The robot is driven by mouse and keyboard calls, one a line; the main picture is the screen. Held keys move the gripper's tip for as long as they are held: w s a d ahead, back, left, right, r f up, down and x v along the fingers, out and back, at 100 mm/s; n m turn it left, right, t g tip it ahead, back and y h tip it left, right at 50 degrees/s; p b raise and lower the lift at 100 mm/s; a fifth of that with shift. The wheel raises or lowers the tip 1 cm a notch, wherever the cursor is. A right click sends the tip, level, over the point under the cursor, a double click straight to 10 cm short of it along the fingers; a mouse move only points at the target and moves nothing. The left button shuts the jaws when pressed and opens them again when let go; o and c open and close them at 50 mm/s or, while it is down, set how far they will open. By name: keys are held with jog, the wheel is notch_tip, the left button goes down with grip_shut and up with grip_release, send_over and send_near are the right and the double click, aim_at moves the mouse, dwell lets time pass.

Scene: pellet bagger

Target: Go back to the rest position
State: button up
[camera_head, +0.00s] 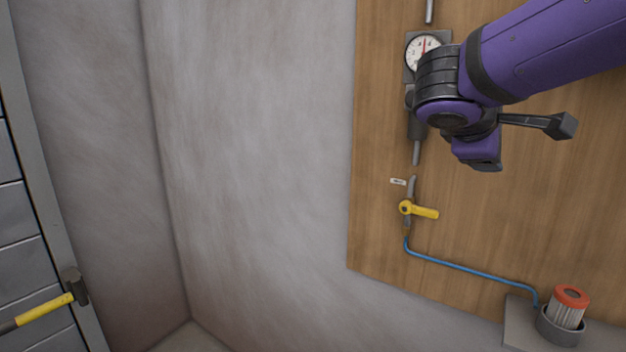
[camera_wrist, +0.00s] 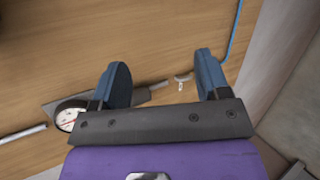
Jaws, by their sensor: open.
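My gripper (camera_wrist: 161,62) is open and empty in the wrist view, with its two blue fingers spread wide in front of the wooden panel (camera_wrist: 150,35). Nothing shows between the fingertips but wood. In the head view my purple arm reaches in from the upper right across the panel (camera_head: 380,120). Its wrist is in front of the pipe line, just below and right of the round dial gauge (camera_head: 422,50). My fingers are hidden in that view. The gauge also shows in the wrist view (camera_wrist: 68,117), partly covered by my left finger and hand.
A valve with a yellow handle (camera_head: 423,211) is below my wrist, near a small white tag (camera_head: 398,181). A blue hose (camera_head: 470,269) runs to an orange-capped filter (camera_head: 568,305) in a grey cup. A hammer (camera_head: 45,307) is at far left. The grey wall (camera_head: 250,140) is bare.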

jog(key=s+f+m+g+y, duration=0.1)
jog(key=s+f+m+y, duration=0.3)
jog(key=s, duration=0.5)
jog(key=s+d+f+m+g+y, duration=0.1)
jog(key=s+f+m+y, duration=0.4)
jog(key=s, duration=0.4)
jog(key=shift+d+f+m+y, duration=0.15)
jog(key=shift+d+m+y, duration=0.1)
jog(key=shift+m+y, duration=0.35)
jog(key=shift+g, duration=0.3)
dwell(1.4)
